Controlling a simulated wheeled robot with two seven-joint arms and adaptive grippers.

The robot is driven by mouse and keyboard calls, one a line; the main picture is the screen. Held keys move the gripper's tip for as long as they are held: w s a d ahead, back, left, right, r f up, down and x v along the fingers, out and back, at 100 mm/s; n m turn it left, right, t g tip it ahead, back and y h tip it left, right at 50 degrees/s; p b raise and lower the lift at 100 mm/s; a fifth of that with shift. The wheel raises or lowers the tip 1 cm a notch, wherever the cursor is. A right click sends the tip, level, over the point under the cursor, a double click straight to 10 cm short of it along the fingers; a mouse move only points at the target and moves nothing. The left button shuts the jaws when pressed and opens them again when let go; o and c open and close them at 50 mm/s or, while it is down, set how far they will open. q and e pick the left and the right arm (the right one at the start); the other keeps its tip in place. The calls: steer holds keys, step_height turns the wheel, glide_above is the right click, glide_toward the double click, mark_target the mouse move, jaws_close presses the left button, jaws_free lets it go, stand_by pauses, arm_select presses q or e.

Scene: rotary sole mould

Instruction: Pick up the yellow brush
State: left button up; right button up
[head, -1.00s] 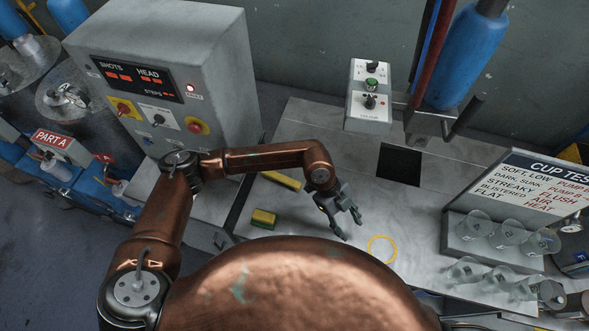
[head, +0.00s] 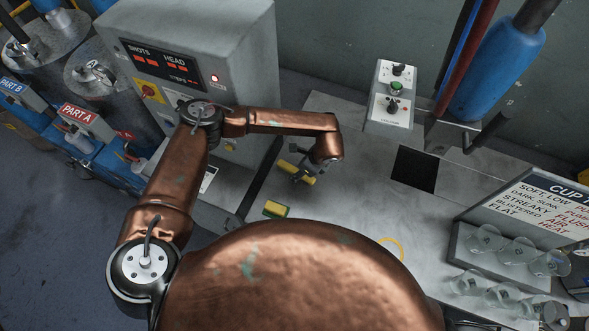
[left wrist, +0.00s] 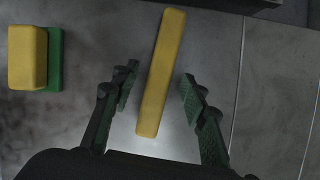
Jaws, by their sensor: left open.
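A long yellow bar (head: 285,166), seemingly the yellow brush, lies on the grey bench top. No bristles show from above. In the left wrist view the bar (left wrist: 161,72) runs lengthwise between the two dark fingers of my left gripper (left wrist: 157,84), with a gap on either side. My left gripper (head: 302,171) is open over the bar in the head view and partly covers it. My right gripper is out of view.
A yellow and green block (head: 275,210) lies close by, left of the bar in the wrist view (left wrist: 27,57). A grey control cabinet (head: 235,50) stands behind my left arm. A yellow ring (head: 393,246), a square opening (head: 414,169) and clear cups (head: 503,297) are further right.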

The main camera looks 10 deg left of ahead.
arm_select(q)
steer(key=shift+w+a+f, duration=0.1)
steer(key=shift+a+f, duration=0.2)
steer(key=shift+f, duration=0.3)
steer(key=shift+f, duration=0.2)
steer(key=shift+c, duration=0.2)
jaws_close()
